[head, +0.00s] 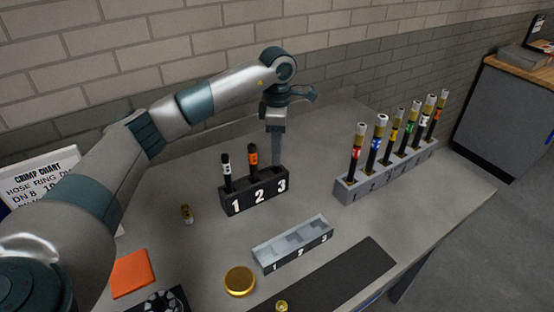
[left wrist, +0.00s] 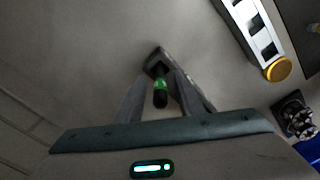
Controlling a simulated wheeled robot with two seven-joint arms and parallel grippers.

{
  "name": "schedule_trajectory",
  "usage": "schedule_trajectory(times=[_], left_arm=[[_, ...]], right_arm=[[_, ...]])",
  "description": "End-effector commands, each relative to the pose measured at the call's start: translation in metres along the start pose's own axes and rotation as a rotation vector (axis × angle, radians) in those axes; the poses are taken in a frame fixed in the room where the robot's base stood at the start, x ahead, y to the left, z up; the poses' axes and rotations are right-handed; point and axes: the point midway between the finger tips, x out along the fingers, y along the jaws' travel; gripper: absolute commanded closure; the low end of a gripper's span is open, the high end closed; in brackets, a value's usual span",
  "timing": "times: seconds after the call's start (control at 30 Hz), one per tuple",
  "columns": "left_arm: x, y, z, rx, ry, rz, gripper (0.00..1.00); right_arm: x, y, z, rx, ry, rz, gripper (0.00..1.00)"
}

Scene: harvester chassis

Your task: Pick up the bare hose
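A black rack (head: 238,203) marked 1, 2, 3 stands on the bench. A white-banded black hose (head: 227,175) stands in slot 1 and an orange-banded one (head: 252,162) in slot 2. My left gripper (head: 277,162) points down over slot 3. In the left wrist view, a green-banded hose (left wrist: 160,88) lies between the fingers of this gripper (left wrist: 162,78); a small gap seems to show beside it, so the fingers look open around it. That hose is hidden by the gripper in the head view. My right gripper is not in view.
A grey rack (head: 395,172) of several hoses with metal ends stands at the right. A brick wall stands behind.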

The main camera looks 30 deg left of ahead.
Motion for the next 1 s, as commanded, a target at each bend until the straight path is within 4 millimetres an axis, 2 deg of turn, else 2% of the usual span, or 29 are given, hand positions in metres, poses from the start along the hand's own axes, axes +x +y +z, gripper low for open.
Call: schedule_trajectory(times=[0.03, 0.27, 0.73, 0.77, 0.8, 0.9, 1.0], left_arm=[[0.002, -0.001, -0.001, -0.001, 0.002, -0.002, 0.65], [0.024, 0.0, 0.0, -0.001, 0.001, 0.0, 0.65], [0.026, 0.0, 0.0, 0.0, 0.0, 0.001, 0.65], [0.026, 0.0, 0.0, 0.0, 0.0, 0.001, 0.7], [0.025, 0.0, 0.0, 0.0, 0.0, 0.001, 0.8], [0.025, 0.0, 0.0, 0.0, 0.0, 0.001, 1.0], [0.025, 0.0, 0.0, 0.0, 0.0, 0.001, 1.0]], right_arm=[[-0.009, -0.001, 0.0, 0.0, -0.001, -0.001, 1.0], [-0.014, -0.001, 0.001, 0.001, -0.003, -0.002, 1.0], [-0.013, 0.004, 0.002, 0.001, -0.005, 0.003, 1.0], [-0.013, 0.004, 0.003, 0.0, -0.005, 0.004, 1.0], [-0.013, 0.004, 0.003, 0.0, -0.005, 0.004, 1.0], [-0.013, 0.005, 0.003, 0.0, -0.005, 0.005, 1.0], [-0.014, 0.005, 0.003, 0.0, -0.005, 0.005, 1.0]])
